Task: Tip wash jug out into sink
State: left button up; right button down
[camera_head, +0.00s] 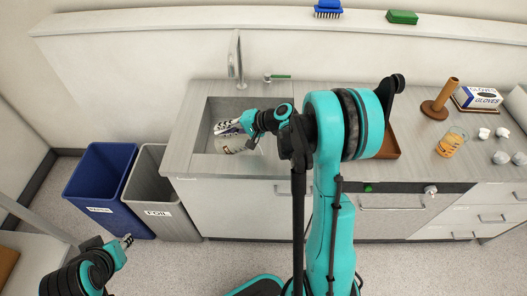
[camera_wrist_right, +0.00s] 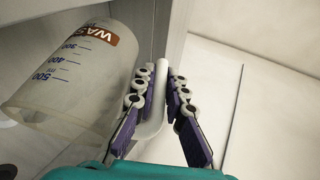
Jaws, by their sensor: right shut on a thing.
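The wash jug (camera_head: 236,145) is a clear, scaled vessel with a brown and white label, tilted over in the sink (camera_head: 201,140) area below the faucet (camera_head: 236,62). In the right wrist view the jug (camera_wrist_right: 65,85) lies at the left, its handle between my fingers. My right gripper (camera_head: 229,127) is shut on that handle; its fingers (camera_wrist_right: 158,90) also show in the wrist view. I cannot tell whether liquid is in the jug. My left gripper (camera_head: 127,241) is empty at the lower left, away from the sink; its jaws are too small to read.
A blue bin (camera_head: 98,185) and a grey bin (camera_head: 160,192) stand left of the cabinet. My right arm hides part of the counter.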

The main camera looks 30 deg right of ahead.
jog(key=shift+s+d+r+t+y, duration=0.15)
jog(key=shift+d+r+t+y, duration=0.15)
jog(key=shift+d+r+y, duration=0.15)
dwell(0.6)
jog(key=shift+s+d+r+m+t+y+b, duration=0.15)
jog(key=shift+s+d+r+y+b, duration=0.1)
jog(key=shift+d+b, duration=0.2)
jog(key=shift+s+d+r+m+t+y+b, duration=0.1)
jog(key=shift+s+d+r+y+b, duration=0.15)
jog(key=shift+d, duration=0.3)
jog(key=shift+s+d+r+m+t+y+b, duration=0.1)
jog(key=shift+d+r+m+t+y+b, duration=0.1)
jog(key=shift+d+b, duration=0.3)
dwell(0.4)
jog(key=shift+s+d+r+t+y+b, duration=0.2)
jog(key=shift+d+r+t+y+b, duration=0.15)
jog(key=shift+d+b, duration=0.2)
dwell(0.3)
